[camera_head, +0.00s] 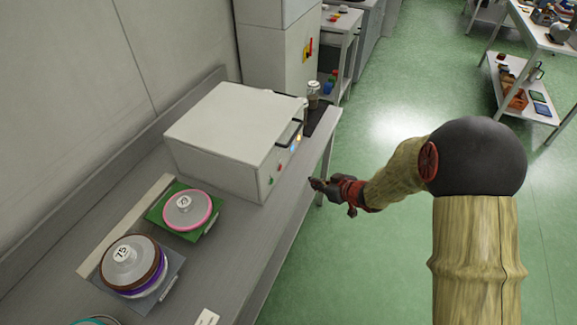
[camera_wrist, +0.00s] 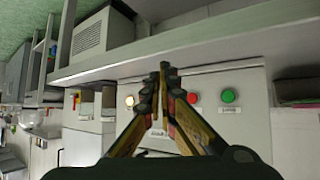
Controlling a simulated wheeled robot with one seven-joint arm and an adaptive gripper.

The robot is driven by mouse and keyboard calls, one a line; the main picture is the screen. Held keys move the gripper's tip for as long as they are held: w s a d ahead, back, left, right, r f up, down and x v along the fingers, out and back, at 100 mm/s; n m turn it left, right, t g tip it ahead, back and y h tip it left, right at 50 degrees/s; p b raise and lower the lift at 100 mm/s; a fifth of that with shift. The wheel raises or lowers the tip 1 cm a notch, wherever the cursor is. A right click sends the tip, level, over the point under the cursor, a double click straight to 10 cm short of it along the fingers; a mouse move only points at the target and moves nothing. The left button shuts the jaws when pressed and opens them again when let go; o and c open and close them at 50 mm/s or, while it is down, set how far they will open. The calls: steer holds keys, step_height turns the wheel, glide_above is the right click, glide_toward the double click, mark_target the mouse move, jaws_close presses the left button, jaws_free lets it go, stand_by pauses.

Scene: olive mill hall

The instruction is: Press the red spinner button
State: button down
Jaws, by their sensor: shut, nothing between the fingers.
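The red button (camera_wrist: 193,98) sits on the front panel of a pale box-shaped machine (camera_wrist: 250,120), beside a green button (camera_wrist: 228,96). The red button also shows small in the head view (camera_head: 280,167). A lit round lamp (camera_wrist: 130,101) is on the other side of the fingers in the wrist view. My gripper (camera_wrist: 162,75) is shut and empty, its tips in front of the panel between lamp and red button. In the head view my gripper (camera_head: 317,184) is off the bench edge, apart from the panel. The fingers hide part of the panel.
The machine stands on a grey bench (camera_head: 240,235) with a raised back edge. A pink-rimmed disc (camera_head: 187,209) and a stacked rotor (camera_head: 132,262) lie on it. Jars (camera_head: 313,94) stand behind the machine. Green floor on the right is clear up to a shelf cart (camera_head: 525,95).

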mark_target(281, 167)
steer(key=shift+a+r, duration=0.1)
steer(key=shift+a, duration=0.05)
steer(key=a+b, duration=0.1)
steer(key=a, duration=0.1)
steer(key=w+a, duration=0.1)
steer(key=a, duration=0.1)
steer(key=w+a+b, duration=0.1)
steer(key=a, duration=0.1)
steer(key=shift+w+a+b, duration=0.25)
steer(key=shift+a+b, duration=0.05)
steer(key=shift+a, duration=0.05)
steer(key=shift+w+a, duration=0.3)
steer(key=shift+a, duration=0.45)
stand_by(1.0)
steer(key=shift+w+a, duration=0.15)
steer(key=shift+a, duration=0.25)
steer(key=shift+w+a+p, duration=0.1)
steer(key=shift+a+p, duration=0.25)
steer(key=shift+p, duration=0.05)
stand_by(0.5)
steer(key=shift+d, duration=0.15)
steer(key=shift+s+d+p, duration=0.25)
steer(key=shift+d+p, duration=0.2)
steer(key=shift+d, duration=0.15)
steer(key=shift+d, duration=0.1)
